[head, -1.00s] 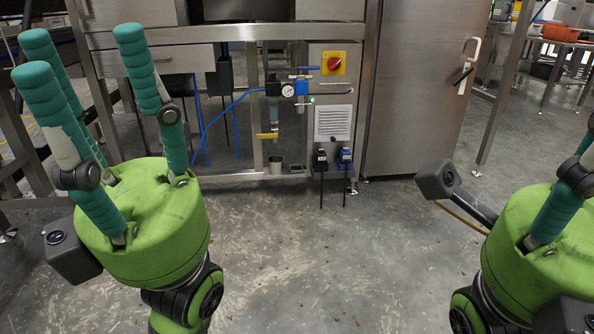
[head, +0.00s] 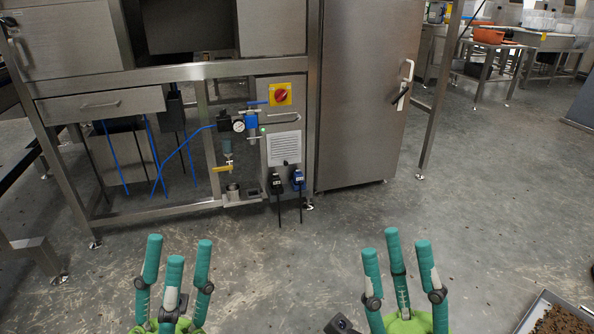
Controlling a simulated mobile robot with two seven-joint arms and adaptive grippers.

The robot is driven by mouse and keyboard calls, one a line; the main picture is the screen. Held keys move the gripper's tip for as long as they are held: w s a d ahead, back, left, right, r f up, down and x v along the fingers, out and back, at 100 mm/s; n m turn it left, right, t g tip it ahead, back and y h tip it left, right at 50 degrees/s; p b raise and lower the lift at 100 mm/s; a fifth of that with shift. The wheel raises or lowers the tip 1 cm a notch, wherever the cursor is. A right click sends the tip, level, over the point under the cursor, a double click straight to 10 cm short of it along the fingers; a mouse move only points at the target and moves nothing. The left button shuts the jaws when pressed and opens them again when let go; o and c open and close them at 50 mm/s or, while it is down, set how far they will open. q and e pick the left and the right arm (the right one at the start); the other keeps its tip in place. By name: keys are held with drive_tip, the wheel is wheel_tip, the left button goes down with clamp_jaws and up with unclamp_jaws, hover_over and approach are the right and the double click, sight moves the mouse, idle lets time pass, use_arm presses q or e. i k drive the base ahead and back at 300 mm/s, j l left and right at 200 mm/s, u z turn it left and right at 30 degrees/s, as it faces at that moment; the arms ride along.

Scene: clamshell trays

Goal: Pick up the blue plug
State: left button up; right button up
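The blue plug (head: 298,179) sits low on the front of the steel machine, below the white vented panel, with a dark cable hanging down from it. A black plug (head: 276,184) is just to its left, also with a hanging cable. My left gripper (head: 178,250) is at the bottom left of the head view, fingers pointing up, spread and empty. My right gripper (head: 398,250) is at the bottom centre-right, fingers also spread and empty. Both grippers are well apart from the plug, with floor showing between.
A red rotary switch on a yellow plate (head: 281,94) is above the vented panel. A pressure gauge (head: 239,125) with blue hoses is to the left. A steel door (head: 364,100) stands to the right. A tray of brown pieces (head: 530,318) is at bottom right. The central floor is clear.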

sight(298, 177)
drive_tip(key=i+j+u, duration=0.1)
drive_tip(key=i, duration=0.5)
drive_tip(key=i+j, duration=0.1)
drive_tip(key=i, duration=0.5)
drive_tip(key=i+l+u, duration=0.1)
drive_tip(key=i+l, duration=0.35)
drive_tip(key=l, duration=0.25)
drive_tip(key=i+l+u, duration=0.15)
drive_tip(key=l, duration=0.2)
drive_tip(key=i+l, duration=0.25)
drive_tip(key=i+l+u, duration=0.15)
drive_tip(key=l, duration=0.3)
drive_tip(key=i+l, duration=0.25)
drive_tip(key=l, duration=0.15)
drive_tip(key=i+l, duration=0.1)
drive_tip(key=l, duration=0.5)
drive_tip(key=i+l+u, duration=0.15)
drive_tip(key=l, duration=0.4)
